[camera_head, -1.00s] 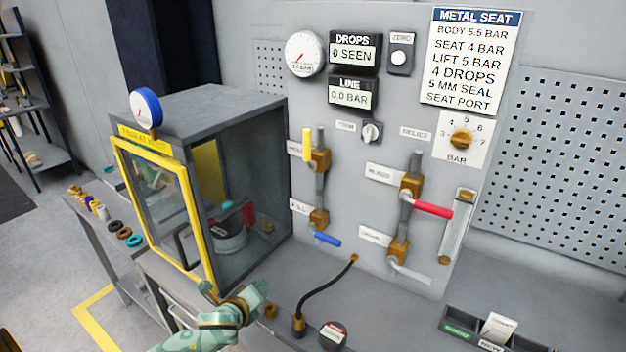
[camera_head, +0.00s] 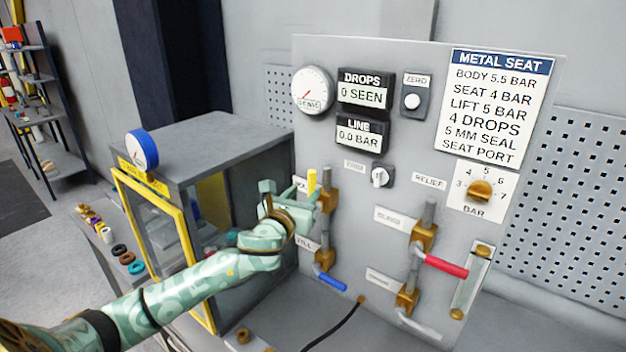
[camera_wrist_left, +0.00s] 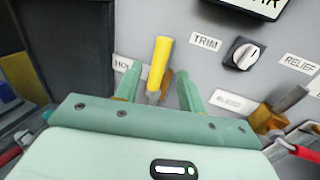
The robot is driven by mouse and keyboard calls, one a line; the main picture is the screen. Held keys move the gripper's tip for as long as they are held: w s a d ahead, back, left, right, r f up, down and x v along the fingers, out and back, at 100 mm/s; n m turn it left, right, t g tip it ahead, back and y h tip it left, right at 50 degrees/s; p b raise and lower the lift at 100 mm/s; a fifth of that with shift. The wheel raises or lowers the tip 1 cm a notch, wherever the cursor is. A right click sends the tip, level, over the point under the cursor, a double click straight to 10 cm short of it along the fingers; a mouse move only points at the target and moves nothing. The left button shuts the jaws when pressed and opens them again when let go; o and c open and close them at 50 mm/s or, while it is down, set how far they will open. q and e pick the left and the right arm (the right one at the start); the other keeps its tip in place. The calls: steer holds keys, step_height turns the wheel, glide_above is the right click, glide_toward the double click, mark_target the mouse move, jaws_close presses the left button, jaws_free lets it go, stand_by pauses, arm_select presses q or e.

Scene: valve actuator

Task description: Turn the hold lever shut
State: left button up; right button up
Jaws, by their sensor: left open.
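The hold lever (camera_head: 311,181) has a yellow handle that points up beside its brass valve body (camera_head: 328,200) on the grey panel. Its label is partly covered by my gripper in the head view. My left gripper (camera_head: 288,196) is open, just left of and in front of the lever. In the left wrist view the yellow handle (camera_wrist_left: 160,63) stands upright between the two spread green fingers, with gaps on both sides. Contact cannot be seen. My right gripper is not in view.
The blue fill lever (camera_head: 331,283) is below, and a red lever (camera_head: 446,266) is to the right. The trim knob (camera_head: 381,176) sits right of the hold lever. The line display (camera_head: 359,134) reads 0.0 bar.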

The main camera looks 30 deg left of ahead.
mark_target(311, 184)
arm_select(q)
steer(key=w, duration=0.3)
steer(key=w+a, duration=0.1)
steer(key=w, duration=0.1)
steer(key=shift+w+a, duration=0.1)
steer(key=shift+w, duration=0.75)
steer(key=shift+s, duration=0.1)
jaws_close()
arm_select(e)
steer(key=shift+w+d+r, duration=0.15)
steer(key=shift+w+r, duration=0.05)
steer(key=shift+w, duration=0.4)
